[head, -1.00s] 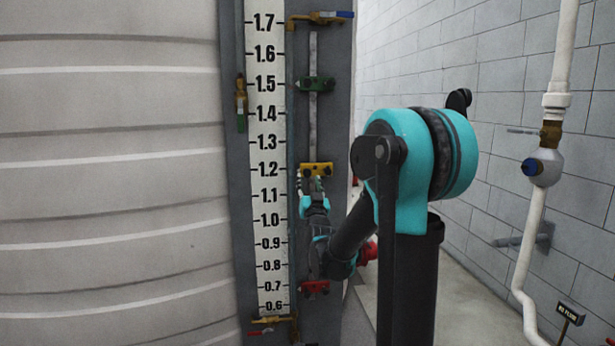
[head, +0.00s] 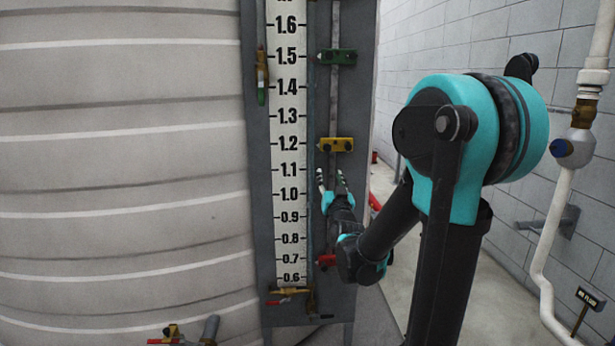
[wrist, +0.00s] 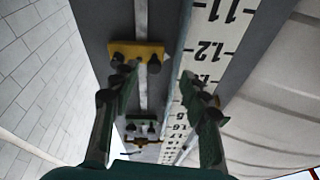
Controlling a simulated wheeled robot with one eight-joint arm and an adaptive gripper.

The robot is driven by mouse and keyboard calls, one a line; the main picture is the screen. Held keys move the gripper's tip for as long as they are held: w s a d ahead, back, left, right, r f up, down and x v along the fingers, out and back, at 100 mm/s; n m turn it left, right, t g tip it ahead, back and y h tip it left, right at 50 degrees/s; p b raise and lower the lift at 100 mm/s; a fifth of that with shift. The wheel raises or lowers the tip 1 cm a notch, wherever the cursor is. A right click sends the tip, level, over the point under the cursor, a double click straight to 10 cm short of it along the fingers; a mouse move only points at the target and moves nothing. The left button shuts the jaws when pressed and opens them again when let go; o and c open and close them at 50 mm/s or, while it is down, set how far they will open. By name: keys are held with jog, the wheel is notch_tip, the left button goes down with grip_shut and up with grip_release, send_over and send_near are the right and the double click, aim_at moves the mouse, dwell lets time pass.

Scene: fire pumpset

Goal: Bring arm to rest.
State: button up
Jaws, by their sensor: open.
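My gripper (head: 331,180) is open and empty in the head view, a little below the yellow block (head: 335,145) on the vertical rod of the gauge board. In the wrist view my gripper (wrist: 160,82) shows both fingers spread apart. The yellow block (wrist: 137,52) appears there beyond the left finger, with no grip on it. My teal and black arm reaches in from the right of the head view, bent at the elbow.
The scale board (head: 290,130) stands beside a large ribbed tank (head: 120,180). A green block (head: 337,57) sits higher on the rod and a red block (head: 327,261) lower. A white pipe with a valve (head: 573,148) runs along the right wall.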

jog(key=s+f+n+g+y, duration=0.15)
jog(key=s+f+g, duration=0.4)
jog(key=f, duration=0.55)
jog(key=s+d+f+g+h, duration=0.1)
jog(key=s+d+f+g, duration=0.1)
jog(key=s+f+g, duration=0.3)
jog(key=s+d+f+g+h, duration=0.1)
jog(key=s+f+g, duration=0.5)
jog(key=s+f, duration=0.8)
jog(key=s+d, duration=0.1)
jog(key=s, duration=0.5)
jog(key=shift+d+f, duration=0.2)
jog(key=shift+d, duration=0.15)
jog(key=shift+g, duration=0.25)
jog(key=shift+c, duration=0.4)
